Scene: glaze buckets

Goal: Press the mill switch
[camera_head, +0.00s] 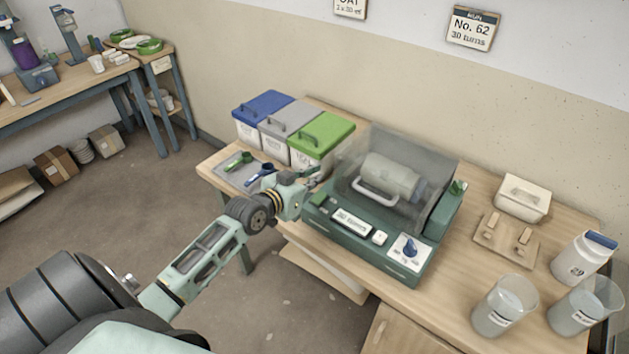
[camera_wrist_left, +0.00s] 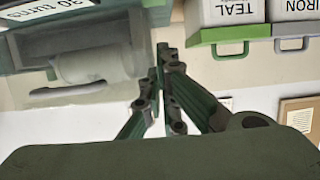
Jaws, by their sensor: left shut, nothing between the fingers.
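The mill is a dark green machine (camera_head: 330,228) on the wooden table, with a smoky clear hood (camera_head: 432,150) over a pale jar (camera_head: 392,176). Its front panel has a green block (camera_head: 319,199) at the left, a "30 turns" label (camera_head: 352,221), a small white switch (camera_head: 380,237) and a blue knob (camera_head: 410,247) on a white plate. My left gripper (camera_head: 314,179) is shut and empty beside the mill's left end, near the green block. In the left wrist view its closed fingertips (camera_wrist_left: 161,52) stand apart from the jar. My right gripper is not in view.
Bins with blue (camera_head: 263,106), grey (camera_head: 290,118) and green (camera_head: 322,134) lids stand behind and left of my gripper. Scoops lie on a grey mat (camera_head: 236,178). Clear jugs (camera_head: 504,304), a white-bodied jar (camera_head: 580,258) and a lidded box (camera_head: 523,198) stand right of the mill.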

